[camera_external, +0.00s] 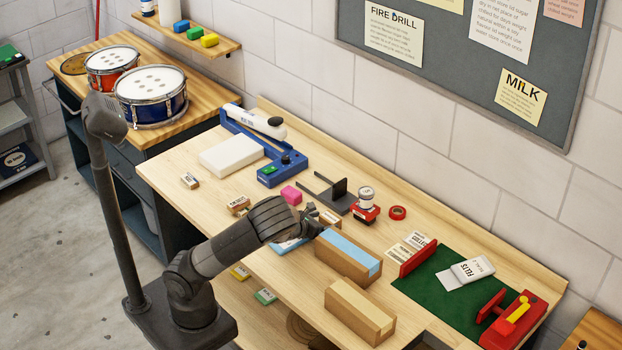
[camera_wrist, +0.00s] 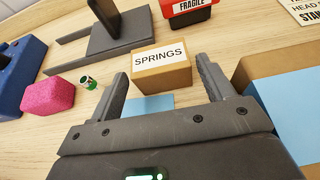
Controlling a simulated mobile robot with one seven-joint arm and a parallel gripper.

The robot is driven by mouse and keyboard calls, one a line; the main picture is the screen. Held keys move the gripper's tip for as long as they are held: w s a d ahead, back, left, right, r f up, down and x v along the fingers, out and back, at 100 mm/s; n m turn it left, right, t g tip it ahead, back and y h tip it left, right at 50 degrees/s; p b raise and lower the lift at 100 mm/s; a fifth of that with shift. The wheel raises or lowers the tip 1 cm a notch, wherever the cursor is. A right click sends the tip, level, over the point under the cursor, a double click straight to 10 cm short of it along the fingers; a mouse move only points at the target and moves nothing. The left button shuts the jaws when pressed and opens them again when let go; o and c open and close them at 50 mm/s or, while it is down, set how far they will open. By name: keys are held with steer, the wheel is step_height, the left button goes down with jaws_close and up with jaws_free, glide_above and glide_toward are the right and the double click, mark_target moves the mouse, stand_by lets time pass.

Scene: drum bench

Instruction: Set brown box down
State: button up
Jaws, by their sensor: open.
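A small brown box labelled SPRINGS (camera_wrist: 163,76) stands upright on the wooden bench in the wrist view. My gripper (camera_wrist: 160,82) is open, with its two fingers apart, and the box sits between and just beyond the fingertips. I cannot tell whether a finger touches it. In the external view my gripper (camera_external: 316,219) is low over the bench, and the box (camera_external: 331,217) shows partly behind it. A light blue flat piece (camera_wrist: 148,106) lies near the box, partly hidden by my gripper.
A larger brown box with a blue top (camera_external: 348,256) stands close to the right of my gripper. Another long brown box (camera_external: 360,310) stands nearer the front edge. A pink block (camera_external: 291,195), a dark grey holder (camera_external: 328,192) and a red-based stamp (camera_external: 366,211) are close behind.

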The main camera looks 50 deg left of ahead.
mark_target(333, 218)
steer(key=x, duration=0.6)
steer(key=shift+f, duration=0.1)
steer(key=c, duration=0.9)
